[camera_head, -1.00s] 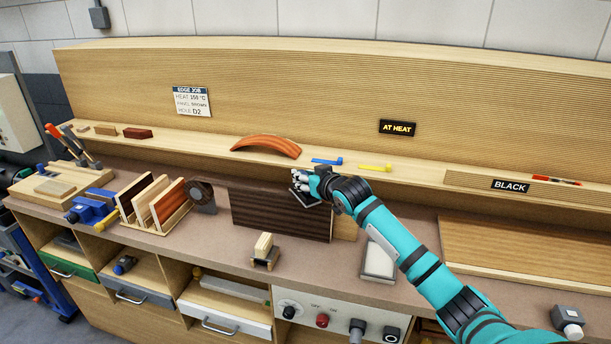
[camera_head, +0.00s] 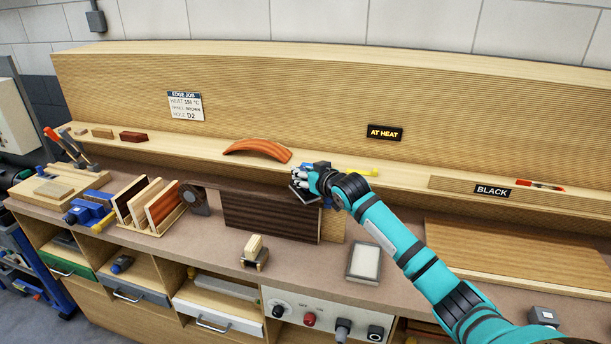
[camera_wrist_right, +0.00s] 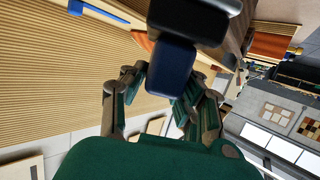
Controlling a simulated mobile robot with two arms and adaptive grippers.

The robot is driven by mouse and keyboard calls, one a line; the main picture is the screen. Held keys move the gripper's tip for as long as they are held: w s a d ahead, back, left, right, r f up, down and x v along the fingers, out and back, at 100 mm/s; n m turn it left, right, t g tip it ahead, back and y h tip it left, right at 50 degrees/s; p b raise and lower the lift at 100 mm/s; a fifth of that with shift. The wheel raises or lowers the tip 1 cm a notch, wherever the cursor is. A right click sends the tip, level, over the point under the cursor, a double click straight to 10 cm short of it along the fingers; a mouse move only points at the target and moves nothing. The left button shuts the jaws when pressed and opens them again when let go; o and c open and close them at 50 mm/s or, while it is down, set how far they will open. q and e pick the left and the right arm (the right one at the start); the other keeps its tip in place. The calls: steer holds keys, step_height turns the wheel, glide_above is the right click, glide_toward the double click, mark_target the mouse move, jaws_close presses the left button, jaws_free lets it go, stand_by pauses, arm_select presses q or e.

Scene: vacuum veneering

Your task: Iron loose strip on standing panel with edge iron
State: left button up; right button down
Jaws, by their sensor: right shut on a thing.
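The dark brown standing panel (camera_head: 270,214) is upright on the bench in the head view. A thin dark strip (camera_head: 228,187) runs near its top edge, beside a dark roll; I cannot tell how much of it lies loose. My right gripper (camera_head: 314,181) is at the panel's top right corner, shut on the edge iron (camera_head: 303,193). The iron's flat plate is at the top edge; contact cannot be told. In the right wrist view the fingers (camera_wrist_right: 162,92) close around the iron's dark blue handle (camera_wrist_right: 171,66). My left gripper is not in view.
A dark roll (camera_head: 194,199) and a rack of boards (camera_head: 152,203) stand left of the panel. A small wooden block (camera_head: 254,250) sits in front, a pale framed pad (camera_head: 364,262) to the right. An AT HEAT sign (camera_head: 384,133) is on the back wall.

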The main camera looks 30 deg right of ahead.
steer(key=shift+s+d+r+p, duration=0.1)
steer(key=shift+d+r+p, duration=0.1)
steer(key=shift+r+p, duration=0.8)
steer(key=shift+a+r+p, duration=0.1)
steer(key=shift+r+p, duration=0.8)
steer(key=shift+r, duration=0.55)
steer(key=s+a+f+n+y+b, duration=0.1)
steer(key=s+a+f+b, duration=0.1)
steer(key=s+a+f, duration=0.3)
steer(key=s+a+f+y+b, duration=0.1)
steer(key=a+f, duration=0.2)
steer(key=a, duration=0.4)
steer(key=s+a+f+n+y+b, duration=0.1)
steer(key=s+a+f+b, duration=0.1)
steer(key=s+a+f, duration=0.3)
steer(key=s+a+r+m+h+b, duration=0.1)
steer(key=s+a+b, duration=0.3)
steer(key=s, duration=1.1)
steer(key=a+h, duration=0.1)
steer(key=a, duration=0.2)
